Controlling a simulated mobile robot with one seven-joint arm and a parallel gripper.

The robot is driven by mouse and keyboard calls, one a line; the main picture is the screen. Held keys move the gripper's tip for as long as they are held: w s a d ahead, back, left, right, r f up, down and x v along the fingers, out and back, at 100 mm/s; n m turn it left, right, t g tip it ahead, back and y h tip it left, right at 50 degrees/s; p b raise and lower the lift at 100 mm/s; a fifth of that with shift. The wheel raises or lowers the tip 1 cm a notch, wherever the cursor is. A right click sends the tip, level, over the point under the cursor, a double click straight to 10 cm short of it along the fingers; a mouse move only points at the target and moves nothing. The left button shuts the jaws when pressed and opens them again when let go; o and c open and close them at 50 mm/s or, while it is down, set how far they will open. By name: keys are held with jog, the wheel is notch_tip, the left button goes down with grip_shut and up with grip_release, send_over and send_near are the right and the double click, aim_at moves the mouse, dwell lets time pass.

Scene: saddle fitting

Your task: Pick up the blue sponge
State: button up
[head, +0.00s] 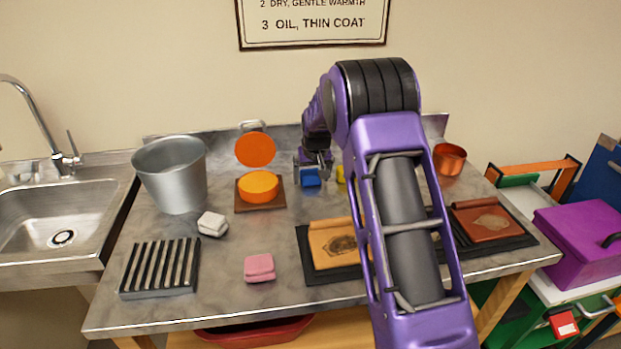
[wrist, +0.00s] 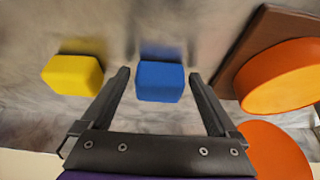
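The blue sponge (head: 310,178) sits on the metal worktop, just below my gripper (head: 313,167) in the head view. In the wrist view the blue sponge (wrist: 160,82) lies between the tips of my gripper (wrist: 160,75). The two fingers are spread, with a small gap on each side of the sponge, so my gripper is open. I cannot tell how far down the fingers reach beside it.
A yellow sponge (wrist: 72,75) is left of my gripper in the wrist view. An orange tin (head: 258,186) on a brown board stands on the other side. A bucket (head: 172,175), white sponge (head: 212,223), pink sponge (head: 259,267) and rack (head: 160,267) occupy the left half.

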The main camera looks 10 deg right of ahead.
aim_at(312, 175)
jog(key=c, duration=1.1)
notch_tip(312, 175, up, 10)
jog(key=shift+r+p, duration=0.1)
jog(key=shift+p, duration=0.35)
jog(key=o, duration=0.8)
jog(key=c, duration=0.6)
